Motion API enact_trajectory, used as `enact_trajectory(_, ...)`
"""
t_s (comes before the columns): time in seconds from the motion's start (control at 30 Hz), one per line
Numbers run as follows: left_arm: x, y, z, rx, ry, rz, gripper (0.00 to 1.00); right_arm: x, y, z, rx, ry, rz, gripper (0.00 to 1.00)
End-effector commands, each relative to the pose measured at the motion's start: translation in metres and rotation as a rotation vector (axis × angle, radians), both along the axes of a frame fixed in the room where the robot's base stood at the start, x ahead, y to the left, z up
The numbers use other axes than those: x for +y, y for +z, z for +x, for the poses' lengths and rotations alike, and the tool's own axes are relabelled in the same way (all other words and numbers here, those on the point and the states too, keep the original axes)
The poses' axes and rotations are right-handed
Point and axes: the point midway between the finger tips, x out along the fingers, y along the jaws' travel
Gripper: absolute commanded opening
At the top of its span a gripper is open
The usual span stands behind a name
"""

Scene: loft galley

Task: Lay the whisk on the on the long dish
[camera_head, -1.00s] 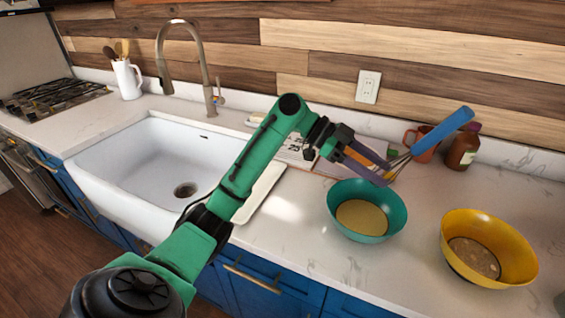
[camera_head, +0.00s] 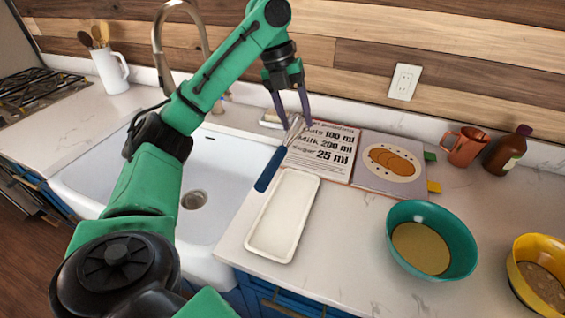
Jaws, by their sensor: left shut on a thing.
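My left gripper (camera_head: 292,112) is shut on the whisk (camera_head: 268,170), holding it near its wire end. The whisk's blue handle slants down and to the left, over the left edge of the counter area by the sink. The long dish (camera_head: 283,216) is a shallow cream rectangular dish on the counter right of the sink. The whisk shows just above and left of the dish's far end in the picture; its exact height I cannot tell. My right gripper is not in view.
An open recipe book (camera_head: 353,158) lies behind the dish. A teal bowl (camera_head: 431,240) and a yellow bowl (camera_head: 540,274) stand to the right. A copper mug (camera_head: 464,147) and a brown bottle (camera_head: 506,151) stand at the back. The white sink (camera_head: 190,232) is left of the dish.

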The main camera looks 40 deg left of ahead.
Motion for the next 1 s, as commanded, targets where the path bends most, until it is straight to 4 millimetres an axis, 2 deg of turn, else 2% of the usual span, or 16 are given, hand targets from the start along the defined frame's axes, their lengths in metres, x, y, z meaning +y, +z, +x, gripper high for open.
enact_trajectory(0.03, -0.002, -0.026, 0.000, 0.007, -0.003, -0.003, 0.00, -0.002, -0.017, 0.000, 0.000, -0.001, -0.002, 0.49)
enact_trajectory(0.17, 0.000, -0.061, -0.001, 0.009, 0.003, 0.002, 0.00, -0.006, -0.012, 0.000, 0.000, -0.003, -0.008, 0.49)
enact_trajectory(0.3, -0.001, -0.107, -0.002, 0.010, 0.002, 0.001, 0.00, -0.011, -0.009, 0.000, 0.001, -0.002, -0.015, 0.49)
enact_trajectory(0.4, -0.001, -0.131, -0.001, 0.007, 0.002, -0.001, 0.00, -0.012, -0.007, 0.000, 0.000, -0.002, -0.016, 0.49)
enact_trajectory(0.7, -0.002, -0.181, 0.000, 0.004, 0.003, -0.003, 0.00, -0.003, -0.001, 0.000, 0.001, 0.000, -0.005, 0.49)
enact_trajectory(1.0, -0.003, -0.187, 0.000, 0.002, 0.002, -0.003, 0.00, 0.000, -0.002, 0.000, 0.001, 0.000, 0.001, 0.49)
